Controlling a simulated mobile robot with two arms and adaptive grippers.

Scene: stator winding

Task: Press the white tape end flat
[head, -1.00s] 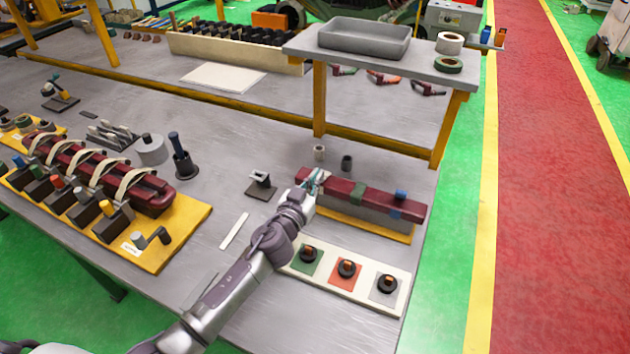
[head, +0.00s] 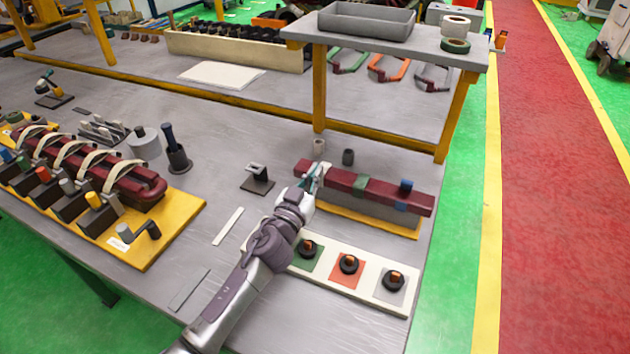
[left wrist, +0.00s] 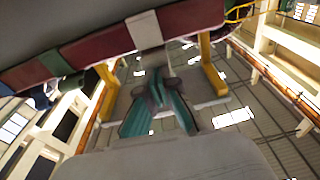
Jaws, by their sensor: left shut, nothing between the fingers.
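A dark red bar (head: 384,192) lies on a grey block over a yellow base at the right of the table. It carries white, green (head: 360,184) and blue bands. The white tape (head: 326,169) is near the bar's left end, partly hidden by my left gripper (head: 317,174). In the left wrist view the white band (left wrist: 145,30) crosses the bar (left wrist: 100,46). My left gripper's teal fingers (left wrist: 158,88) are shut and empty, with their tips just by the white band. I cannot tell whether they touch it. My right gripper is not in view.
A white board (head: 338,272) with black discs on coloured squares lies in front of the bar. A small black stand (head: 257,180) is to the left. A raised shelf (head: 400,50) with a grey tray stands behind. A yellow fixture board (head: 175,228) is at far left.

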